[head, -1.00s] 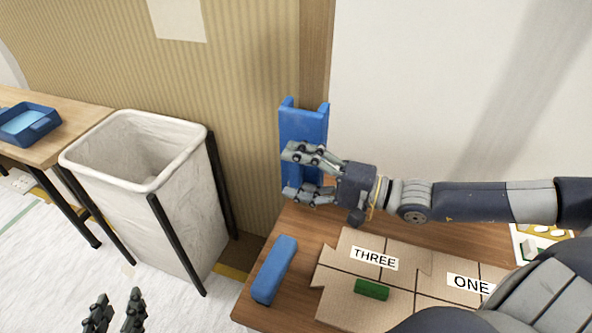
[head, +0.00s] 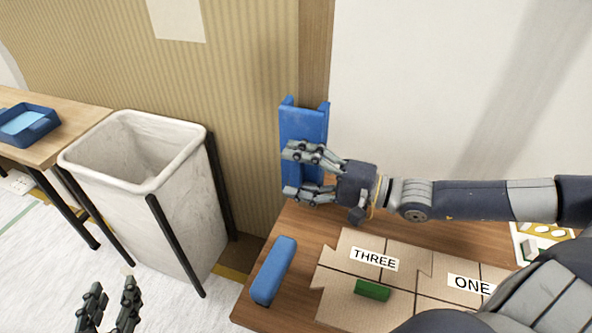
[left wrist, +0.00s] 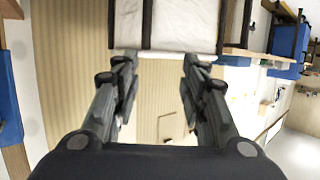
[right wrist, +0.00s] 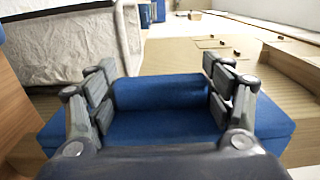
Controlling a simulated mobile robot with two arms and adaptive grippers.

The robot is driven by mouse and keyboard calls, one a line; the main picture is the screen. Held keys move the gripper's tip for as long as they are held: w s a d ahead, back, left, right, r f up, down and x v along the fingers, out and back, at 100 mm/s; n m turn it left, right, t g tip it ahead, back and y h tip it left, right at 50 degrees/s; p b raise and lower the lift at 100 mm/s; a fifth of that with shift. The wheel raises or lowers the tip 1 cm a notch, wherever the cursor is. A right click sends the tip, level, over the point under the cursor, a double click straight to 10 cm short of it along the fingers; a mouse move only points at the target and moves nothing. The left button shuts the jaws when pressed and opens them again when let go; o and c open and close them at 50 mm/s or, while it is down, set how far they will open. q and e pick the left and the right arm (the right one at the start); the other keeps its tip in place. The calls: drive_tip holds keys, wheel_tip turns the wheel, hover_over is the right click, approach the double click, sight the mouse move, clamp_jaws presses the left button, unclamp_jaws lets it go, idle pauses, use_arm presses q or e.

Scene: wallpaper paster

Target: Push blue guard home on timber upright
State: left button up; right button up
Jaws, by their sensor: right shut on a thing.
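The blue guard (head: 303,125) is a tall channel-shaped piece standing upright against the timber upright (head: 316,50), beside the ribbed wall. The upright shows above the guard's top edge. My right gripper (head: 294,172) reaches in from the right and is shut on the guard's lower half, hiding part of it. In the right wrist view the fingers (right wrist: 160,88) flank a raised blue part of the guard (right wrist: 172,125). I cannot tell how closely the guard sits on the timber. My left gripper (head: 110,295) is low at the left, open and empty; its spread fingers show in the left wrist view (left wrist: 160,70).
A white bin (head: 150,195) with black legs stands left of the wooden table. A blue block (head: 273,270), cardboard pieces (head: 345,270) and a green block (head: 372,290) lie on the table. A blue tray (head: 30,122) sits on another table at the far left.

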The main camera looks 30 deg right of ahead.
use_arm(q)
drive_tip(key=shift+d+r, duration=0.1)
drive_tip(key=shift+r, duration=0.15)
use_arm(e)
drive_tip(key=shift+d, duration=0.1)
use_arm(q)
drive_tip(key=shift+w+d+r+t+h+b, duration=0.15)
drive_tip(key=shift+r+t, duration=0.2)
drive_tip(key=shift+r, duration=0.05)
drive_tip(key=shift+w+d+r+t+h+b, duration=0.1)
drive_tip(key=shift+w+r+t+h+b, duration=0.05)
drive_tip(key=shift+r+t, duration=0.2)
use_arm(e)
drive_tip(key=shift+w+d, duration=0.1)
drive_tip(key=shift+w, duration=0.05)
use_arm(q)
drive_tip(key=shift+w+d+r+t+b, duration=0.2)
drive_tip(key=shift+r+t, duration=0.35)
drive_tip(key=shift+r, duration=0.4)
drive_tip(key=shift+w+d+r+t+b, duration=0.1)
drive_tip(key=shift+w+r+t+b, duration=0.1)
drive_tip(key=shift+r+t, duration=0.55)
use_arm(e)
drive_tip(key=shift+w+d, duration=0.2)
use_arm(q)
drive_tip(key=shift+r, duration=0.4)
